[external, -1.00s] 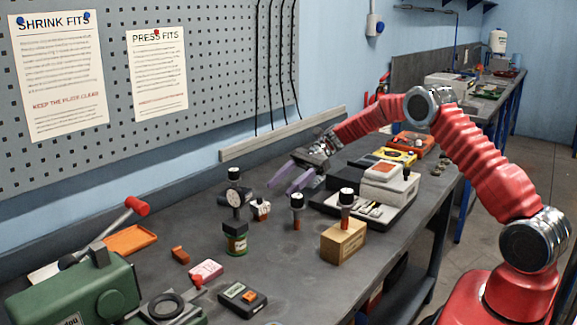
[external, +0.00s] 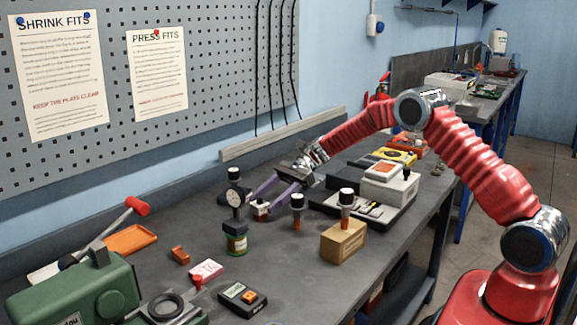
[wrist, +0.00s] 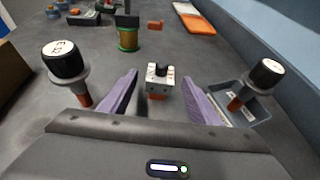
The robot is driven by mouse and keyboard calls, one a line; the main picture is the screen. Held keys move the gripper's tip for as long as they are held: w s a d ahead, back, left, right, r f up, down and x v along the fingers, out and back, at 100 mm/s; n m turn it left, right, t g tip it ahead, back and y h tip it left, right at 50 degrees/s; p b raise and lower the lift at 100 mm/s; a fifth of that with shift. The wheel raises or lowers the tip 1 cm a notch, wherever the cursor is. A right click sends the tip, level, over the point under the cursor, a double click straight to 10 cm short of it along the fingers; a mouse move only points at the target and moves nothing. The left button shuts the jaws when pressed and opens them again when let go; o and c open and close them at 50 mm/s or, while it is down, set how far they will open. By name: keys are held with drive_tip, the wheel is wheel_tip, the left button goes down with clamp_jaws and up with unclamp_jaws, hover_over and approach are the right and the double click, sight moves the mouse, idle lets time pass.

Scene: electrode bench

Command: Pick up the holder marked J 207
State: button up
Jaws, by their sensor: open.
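My gripper (external: 261,199) is open, its two purple fingers low over the bench. A black-capped holder (wrist: 64,60) with a white label stands left of the fingers in the wrist view, and another black-capped one (wrist: 265,73) stands to the right. I cannot tell which holder bears J 207.
A wooden block (external: 342,242) bears another black-capped holder (external: 346,197). Small orange and pink pieces lie toward the front.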

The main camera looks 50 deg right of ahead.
sight(259, 203)
drive_tip(key=x, duration=0.3)
drive_tip(key=shift+a, duration=0.2)
idle(0.3)
clamp_jaws()
idle(0.5)
